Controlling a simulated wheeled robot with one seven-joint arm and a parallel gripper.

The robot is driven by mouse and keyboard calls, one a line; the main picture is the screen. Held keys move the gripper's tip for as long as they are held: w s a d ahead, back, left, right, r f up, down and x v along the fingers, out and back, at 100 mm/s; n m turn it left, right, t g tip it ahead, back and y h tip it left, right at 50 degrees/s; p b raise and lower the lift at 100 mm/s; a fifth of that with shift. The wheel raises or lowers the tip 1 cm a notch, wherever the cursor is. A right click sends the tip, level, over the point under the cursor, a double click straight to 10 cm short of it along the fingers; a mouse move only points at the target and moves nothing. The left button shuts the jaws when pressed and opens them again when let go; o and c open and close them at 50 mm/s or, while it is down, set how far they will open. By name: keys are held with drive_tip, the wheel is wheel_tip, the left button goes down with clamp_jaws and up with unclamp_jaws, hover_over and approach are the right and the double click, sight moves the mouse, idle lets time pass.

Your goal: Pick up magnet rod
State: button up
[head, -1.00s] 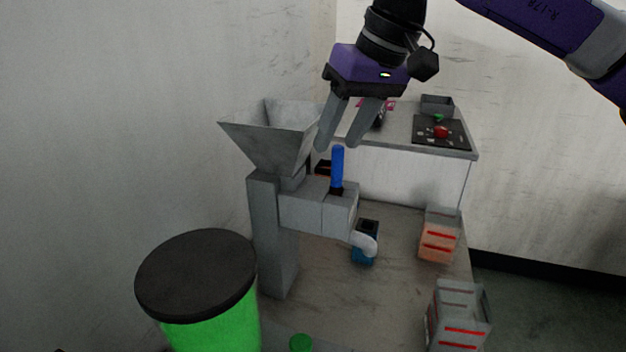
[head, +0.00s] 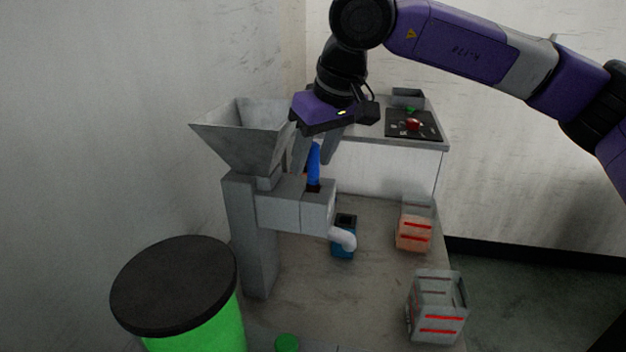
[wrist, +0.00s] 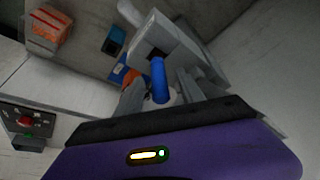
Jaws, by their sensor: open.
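The blue upright rod, which I take for the magnet rod (head: 314,166), stands in a dark slot on top of the grey machine block (head: 290,206). In the wrist view, the rod (wrist: 158,82) lies between my two grey fingers. My gripper (head: 315,153) is open above the block, with its fingers pointing down around the rod's upper part. In the wrist view, my gripper (wrist: 159,88) shows a gap on both sides of the rod. Whether a finger touches it, I cannot tell.
A grey hopper (head: 240,135) stands close left of my gripper. A green bin with a black lid (head: 175,285) is in front. A white spout (head: 342,238) and blue container (head: 343,222) sit below the block. Crates (head: 437,305) stand right. A counter (head: 385,165) is behind.

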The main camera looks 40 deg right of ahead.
clamp_jaws()
idle(1.4)
